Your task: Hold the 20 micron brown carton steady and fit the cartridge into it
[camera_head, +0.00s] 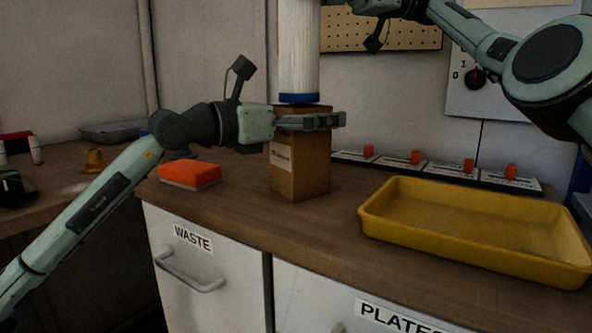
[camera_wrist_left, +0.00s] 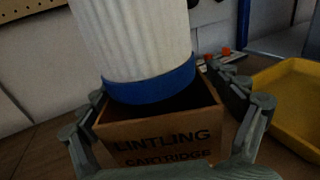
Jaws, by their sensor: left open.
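The brown carton (camera_head: 300,168) stands upright on the wooden counter, its top open.
A yellow tray (camera_head: 470,254) lies right of the carton. An orange and grey sponge (camera_head: 189,176) lies to the left. Behind the tray is a row of bases with orange knobs (camera_head: 415,158). The counter's front edge is close, above the "WASTE" and "PLATES" drawers.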

